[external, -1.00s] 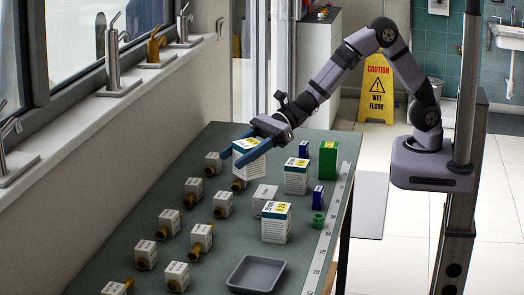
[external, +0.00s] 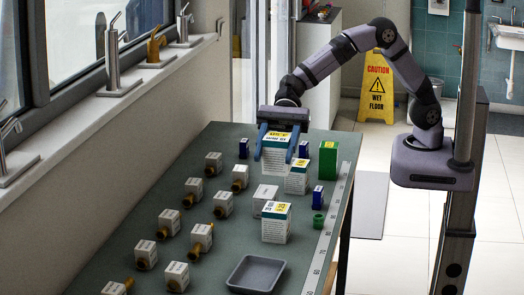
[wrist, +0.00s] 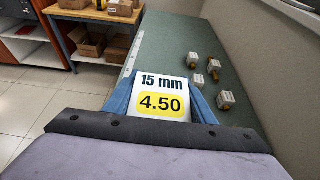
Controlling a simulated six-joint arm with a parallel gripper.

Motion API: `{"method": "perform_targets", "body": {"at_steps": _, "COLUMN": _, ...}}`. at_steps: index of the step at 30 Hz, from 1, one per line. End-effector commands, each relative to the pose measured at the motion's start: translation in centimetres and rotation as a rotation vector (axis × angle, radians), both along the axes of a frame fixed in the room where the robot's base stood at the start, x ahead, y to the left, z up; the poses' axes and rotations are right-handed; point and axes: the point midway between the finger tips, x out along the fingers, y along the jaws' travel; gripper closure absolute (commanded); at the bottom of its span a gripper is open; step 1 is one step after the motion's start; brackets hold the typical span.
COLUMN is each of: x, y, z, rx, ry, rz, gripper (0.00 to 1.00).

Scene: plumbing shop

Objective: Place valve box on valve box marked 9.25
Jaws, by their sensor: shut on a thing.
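My gripper (external: 275,151) is shut on a white and teal valve box (external: 275,162), with one blue finger on each side. The held box looks upright, above the far part of the bench. In the wrist view its top (wrist: 160,98) reads "15 mm" and "4.50" on yellow, between my fingers (wrist: 161,106). A similar yellow-labelled box (external: 297,180) stands just right of the held one. Another yellow-labelled box (external: 276,226) stands nearer the camera. Their label numbers are too small to read, so I cannot tell which is marked 9.25.
A green box (external: 328,161), small blue boxes (external: 318,197), a plain white box (external: 264,198) and a green cylinder (external: 318,223) stand around. A grey tray (external: 240,287) lies in front. Several small white boxes with brass fittings (external: 174,277) fill the left side. A ruler strip (external: 333,216) edges the right.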

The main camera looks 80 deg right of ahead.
Motion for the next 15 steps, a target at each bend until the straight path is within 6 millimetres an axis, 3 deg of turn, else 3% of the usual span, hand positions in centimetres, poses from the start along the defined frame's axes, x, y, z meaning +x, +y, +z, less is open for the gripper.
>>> {"method": "perform_targets", "body": {"at_steps": 15, "x": 0.1, "y": 0.0, "z": -6.0, "rx": 0.000, "ry": 0.001, "rz": -0.002, "gripper": 0.79}}
